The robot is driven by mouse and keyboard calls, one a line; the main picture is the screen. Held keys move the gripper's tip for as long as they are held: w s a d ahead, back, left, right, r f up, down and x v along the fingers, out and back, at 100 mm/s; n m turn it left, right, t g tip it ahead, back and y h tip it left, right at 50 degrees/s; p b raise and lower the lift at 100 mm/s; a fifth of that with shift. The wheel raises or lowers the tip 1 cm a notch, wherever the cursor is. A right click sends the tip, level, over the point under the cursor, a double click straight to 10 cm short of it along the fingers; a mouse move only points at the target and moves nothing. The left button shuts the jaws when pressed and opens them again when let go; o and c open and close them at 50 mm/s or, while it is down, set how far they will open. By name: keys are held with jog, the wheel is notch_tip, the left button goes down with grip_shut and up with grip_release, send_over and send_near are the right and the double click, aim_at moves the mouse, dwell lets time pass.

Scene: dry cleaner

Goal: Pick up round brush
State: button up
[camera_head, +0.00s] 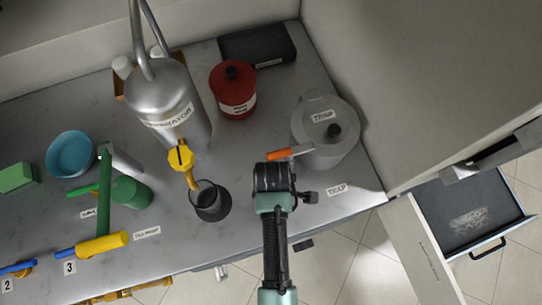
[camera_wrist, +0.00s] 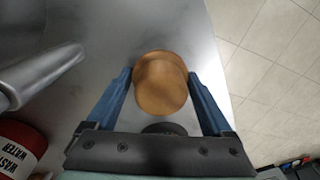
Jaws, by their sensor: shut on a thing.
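The round brush shows in the wrist view as a round, orange-brown wooden piece (camera_wrist: 162,84) between my two blue fingers. My gripper (camera_wrist: 163,92) is shut on it, with a finger against each side. Its bristles cannot be made out. In the head view my gripper (camera_head: 274,178) is seen from above, over the front part of the counter. There its own body hides the fingertips and the brush.
The counter (camera_head: 165,225) is grey. A grey lidded pot (camera_head: 325,135) with an orange handle stands close right of my gripper, a dark cup (camera_head: 210,203) to its left. A red can (camera_head: 232,92) and steel separator (camera_head: 168,105) stand behind. An open drawer (camera_head: 470,215) is at right.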

notch_tip(320, 180, up, 10)
jog(key=shift+r, duration=0.1)
dwell(0.4)
